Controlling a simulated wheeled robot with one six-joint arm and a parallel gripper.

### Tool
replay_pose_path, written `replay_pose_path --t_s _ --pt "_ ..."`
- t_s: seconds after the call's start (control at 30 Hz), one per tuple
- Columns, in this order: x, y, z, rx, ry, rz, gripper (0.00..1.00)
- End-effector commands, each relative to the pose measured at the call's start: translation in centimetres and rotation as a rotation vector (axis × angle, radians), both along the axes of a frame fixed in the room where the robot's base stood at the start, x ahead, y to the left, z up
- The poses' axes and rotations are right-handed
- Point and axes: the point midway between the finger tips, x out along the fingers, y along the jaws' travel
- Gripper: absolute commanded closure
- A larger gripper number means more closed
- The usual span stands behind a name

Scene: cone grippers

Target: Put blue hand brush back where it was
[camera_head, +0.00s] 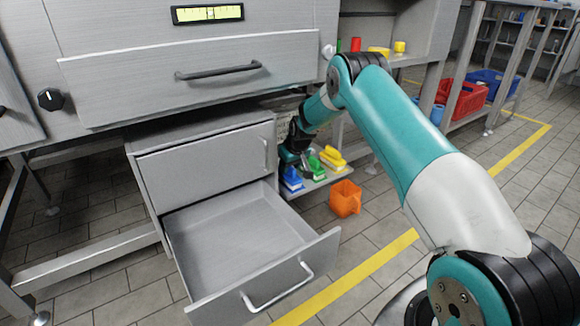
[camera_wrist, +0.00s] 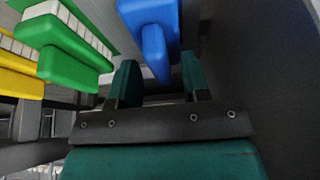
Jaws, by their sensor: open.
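The blue hand brush (camera_head: 292,178) stands at the left end of a low shelf, beside a green brush (camera_head: 316,166) and a yellow brush (camera_head: 333,157). In the wrist view the blue brush (camera_wrist: 152,35) lies just beyond the fingers, its narrow part roughly in line with the space between them. My gripper (camera_wrist: 158,82) is open, with its two fingers apart and the brush not clamped. In the head view my gripper is mostly hidden by my wrist, close to the blue brush.
An open, empty drawer (camera_head: 235,240) juts out left of the shelf. An orange bucket (camera_head: 345,198) stands on the floor in front of the shelf. In the wrist view a dark panel (camera_wrist: 265,80) rises close on the right. Red and blue crates (camera_head: 462,98) sit further back right.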

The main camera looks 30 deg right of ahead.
Motion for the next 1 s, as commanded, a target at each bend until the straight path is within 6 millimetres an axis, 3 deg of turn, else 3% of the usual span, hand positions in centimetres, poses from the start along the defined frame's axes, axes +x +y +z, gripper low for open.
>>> replay_pose_path --t_s 0.3,0.5,1.0 --pt "-2.6 -0.2 7.0 0.000 -0.002 -0.001 0.57" --pt "-3.9 -0.2 9.7 0.000 -0.001 0.000 0.57" --pt "-4.3 -0.1 10.5 0.000 0.000 0.000 0.57"
